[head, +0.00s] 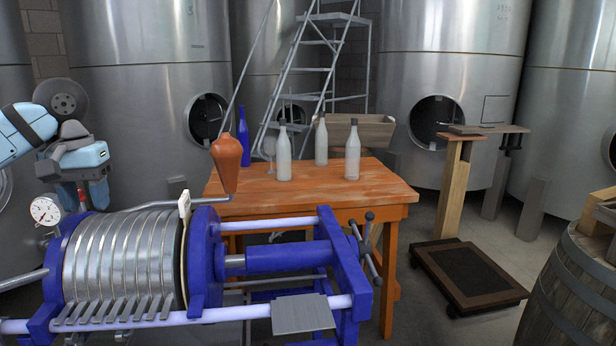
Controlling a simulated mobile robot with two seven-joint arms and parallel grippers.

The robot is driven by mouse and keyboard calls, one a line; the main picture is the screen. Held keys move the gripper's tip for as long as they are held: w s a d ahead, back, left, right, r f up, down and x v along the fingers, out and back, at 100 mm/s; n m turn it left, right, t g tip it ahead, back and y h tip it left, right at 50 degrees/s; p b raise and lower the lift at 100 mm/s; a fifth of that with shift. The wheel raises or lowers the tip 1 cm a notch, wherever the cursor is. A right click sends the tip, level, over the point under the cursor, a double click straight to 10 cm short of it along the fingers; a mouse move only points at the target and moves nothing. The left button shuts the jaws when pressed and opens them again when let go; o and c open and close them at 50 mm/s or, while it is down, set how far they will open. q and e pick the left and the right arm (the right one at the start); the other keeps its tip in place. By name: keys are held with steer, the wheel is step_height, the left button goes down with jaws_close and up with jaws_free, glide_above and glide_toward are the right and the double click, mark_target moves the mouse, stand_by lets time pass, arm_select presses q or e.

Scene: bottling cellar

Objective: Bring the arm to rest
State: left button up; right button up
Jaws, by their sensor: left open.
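My left arm (25,132) comes in from the left edge, raised above the left end of the plate filter press. My left gripper (84,205) points down at its end, open, with nothing seen between its fingers. It is near the round dial gauge (46,211) and behind the filter press (120,262) as seen from here. It is well to the left of the wooden table. My right gripper is not in view.
The orange wooden table (375,187) holds several bottles, one of them blue (243,135), and a terracotta jar (227,163). A wooden crate (355,130) stands behind. A platform scale (468,275) and barrel (570,290) are at right. Steel tanks (450,60) line the back.

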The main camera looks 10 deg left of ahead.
arm_select(q)
steer(key=s+d+f+n+t+h, duration=0.1)
steer(key=d+f+n+h, duration=0.55)
steer(key=d, duration=0.45)
steer(key=s+d+f+n+h, duration=0.1)
steer(key=d+f+n+h, duration=0.55)
steer(key=d, duration=0.55)
steer(key=s+d+f+n+t+h, duration=0.1)
steer(key=d+f+n+h, duration=0.4)
steer(key=d+n+h, duration=0.45)
step_height(320, 180, down, 16)
steer(key=s+a+n+t+y, duration=0.25)
steer(key=n+t+y, duration=1.15)
steer(key=n, duration=1.5)
steer(key=s+a+f+n+g+y, duration=0.3)
steer(key=s+f+n+g+y, duration=0.25)
steer(key=s+f+n, duration=1.15)
step_height(320, 180, up, 14)
steer(key=w+a+m+p, duration=0.1)
steer(key=m+p, duration=0.2)
steer(key=p, duration=1.2)
steer(key=shift+f+p, duration=0.2)
steer(key=shift+p, duration=0.2)
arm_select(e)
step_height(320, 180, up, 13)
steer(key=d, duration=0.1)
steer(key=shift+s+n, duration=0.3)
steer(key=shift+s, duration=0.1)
